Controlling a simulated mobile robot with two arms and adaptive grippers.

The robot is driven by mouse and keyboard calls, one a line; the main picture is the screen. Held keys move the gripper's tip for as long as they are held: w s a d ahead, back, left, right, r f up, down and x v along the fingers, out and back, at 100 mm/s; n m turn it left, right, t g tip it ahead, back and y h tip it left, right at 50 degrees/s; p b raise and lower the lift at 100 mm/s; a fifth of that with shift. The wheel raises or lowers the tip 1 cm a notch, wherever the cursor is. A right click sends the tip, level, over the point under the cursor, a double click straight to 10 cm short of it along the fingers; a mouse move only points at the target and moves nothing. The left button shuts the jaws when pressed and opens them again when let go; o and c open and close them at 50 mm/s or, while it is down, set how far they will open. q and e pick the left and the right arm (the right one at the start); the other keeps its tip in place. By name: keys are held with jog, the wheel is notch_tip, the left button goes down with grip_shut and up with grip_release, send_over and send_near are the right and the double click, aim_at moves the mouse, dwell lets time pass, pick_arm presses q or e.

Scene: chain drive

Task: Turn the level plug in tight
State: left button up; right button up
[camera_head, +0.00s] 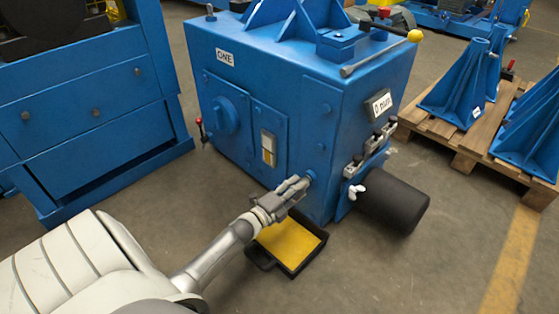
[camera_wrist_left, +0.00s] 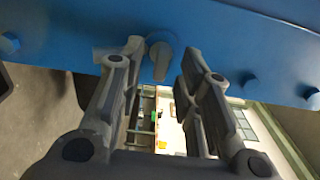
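The blue machine housing (camera_head: 270,110) stands in the middle of the head view. A small round blue plug (camera_head: 311,175) sits low on its front face near the corner. In the left wrist view what looks like the level plug (camera_wrist_left: 161,58), a round flange with a grey tab, is in the blue wall between my fingertips. My left gripper (camera_head: 297,187) is right at the plug; in the left wrist view the gripper (camera_wrist_left: 162,57) has its fingers apart, with a visible gap on each side of the tab. How deep the plug sits cannot be told. My right gripper is not in view.
A black tray with a yellow inside (camera_head: 290,246) lies on the floor below my left gripper. A dark cylinder (camera_head: 393,207) juts out at the housing's right. A blue cabinet (camera_head: 85,100) stands left; a pallet (camera_head: 470,135) with blue brackets stands right. Bolt heads (camera_wrist_left: 251,87) flank the plug.

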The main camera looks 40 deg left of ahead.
pick_arm(q)
jog(key=s, duration=0.8)
jog(key=shift+s+a, duration=0.35)
jog(key=shift+s, duration=0.05)
jog(key=shift+d, duration=0.1)
